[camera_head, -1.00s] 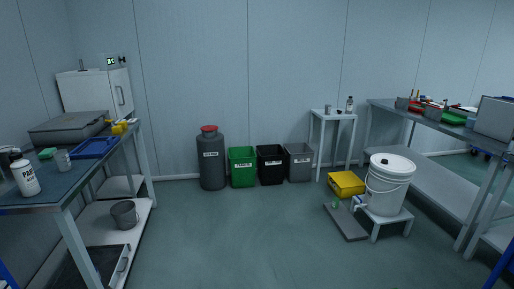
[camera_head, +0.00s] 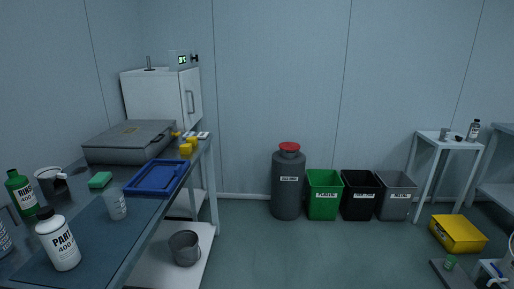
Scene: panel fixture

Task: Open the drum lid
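A grey drum (camera_head: 288,188) stands upright on the floor against the back wall, to the left of the bins. Its red lid (camera_head: 289,147) sits on top of its narrower neck. The drum carries a white label that is too small to read. My gripper is not in view.
A green bin (camera_head: 323,195), a black bin (camera_head: 360,196) and a grey bin (camera_head: 396,197) stand right of the drum. A workbench (camera_head: 150,219) with bottles and a blue tray (camera_head: 158,178) fills the left. A yellow box (camera_head: 458,233) is at right. Floor before the drum is clear.

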